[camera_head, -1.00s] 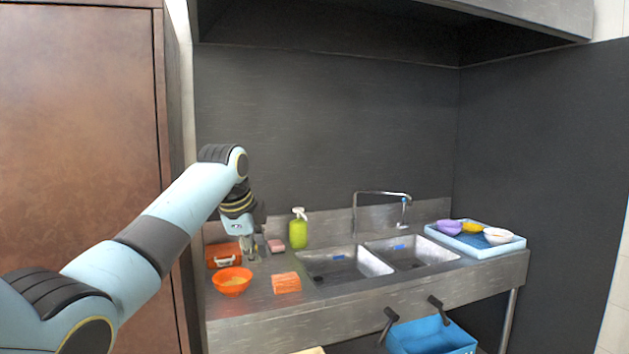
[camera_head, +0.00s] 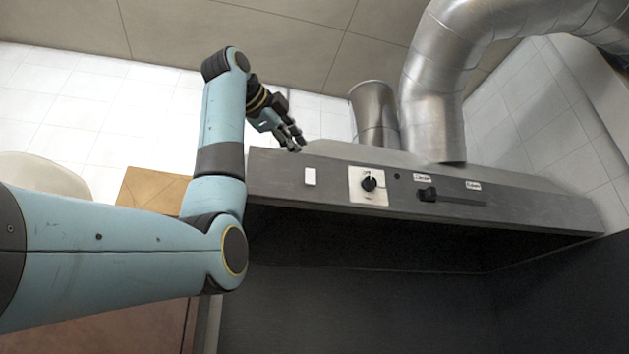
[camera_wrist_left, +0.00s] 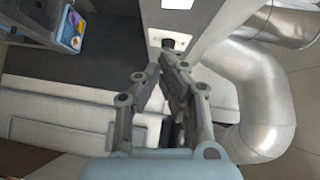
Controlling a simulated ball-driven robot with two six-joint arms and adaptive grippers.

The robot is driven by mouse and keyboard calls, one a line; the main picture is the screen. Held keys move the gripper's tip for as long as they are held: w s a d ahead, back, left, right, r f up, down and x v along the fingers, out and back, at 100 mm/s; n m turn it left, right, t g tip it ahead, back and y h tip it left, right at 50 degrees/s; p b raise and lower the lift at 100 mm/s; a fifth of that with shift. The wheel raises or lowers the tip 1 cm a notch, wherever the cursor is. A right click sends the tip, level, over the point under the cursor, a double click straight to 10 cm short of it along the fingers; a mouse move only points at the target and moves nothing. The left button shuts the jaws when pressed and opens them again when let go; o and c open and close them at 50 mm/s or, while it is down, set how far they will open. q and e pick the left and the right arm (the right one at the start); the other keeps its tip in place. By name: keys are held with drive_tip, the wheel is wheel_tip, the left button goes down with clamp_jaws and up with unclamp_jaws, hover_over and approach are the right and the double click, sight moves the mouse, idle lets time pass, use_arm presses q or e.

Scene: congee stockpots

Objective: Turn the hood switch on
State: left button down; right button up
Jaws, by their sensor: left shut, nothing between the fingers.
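The stainless hood front (camera_head: 540,202) carries a small white rocker switch (camera_head: 310,176), a black rotary knob (camera_head: 369,183) on a white plate, and a black slider (camera_head: 428,194) with small labels. I cannot tell which way the knob or the rocker is set. My left gripper (camera_head: 297,144) is shut and empty at the hood's top left edge, above and left of the rocker and apart from the knob. In the left wrist view the shut fingers (camera_wrist_left: 160,66) point toward a dark knob (camera_wrist_left: 168,44) on a pale plate. My right gripper is out of view.
Silver ducts (camera_head: 435,105) rise behind the hood, and a shorter pipe (camera_head: 375,113) stands beside them. A brown cabinet top (camera_head: 150,190) is at the left. Space in front of the panel looks clear.

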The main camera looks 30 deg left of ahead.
use_arm(q)
drive_tip(key=shift+r, duration=0.1)
drive_tip(key=shift+w, duration=0.15)
drive_tip(key=p, duration=0.5)
approach(312, 175)
drive_tip(key=w+d+f, duration=0.2)
drive_tip(key=w+d, duration=0.2)
drive_tip(key=d, duration=0.1)
drive_tip(key=w+a+p, duration=0.1)
drive_tip(key=w+a, duration=0.1)
drive_tip(key=shift+a+f+p, duration=0.35)
drive_tip(key=shift+f+p, duration=0.05)
drive_tip(key=shift+w+a+f, duration=0.2)
drive_tip(key=shift+w+a, duration=0.1)
drive_tip(key=shift+a, duration=0.2)
drive_tip(key=shift+d, duration=0.1)
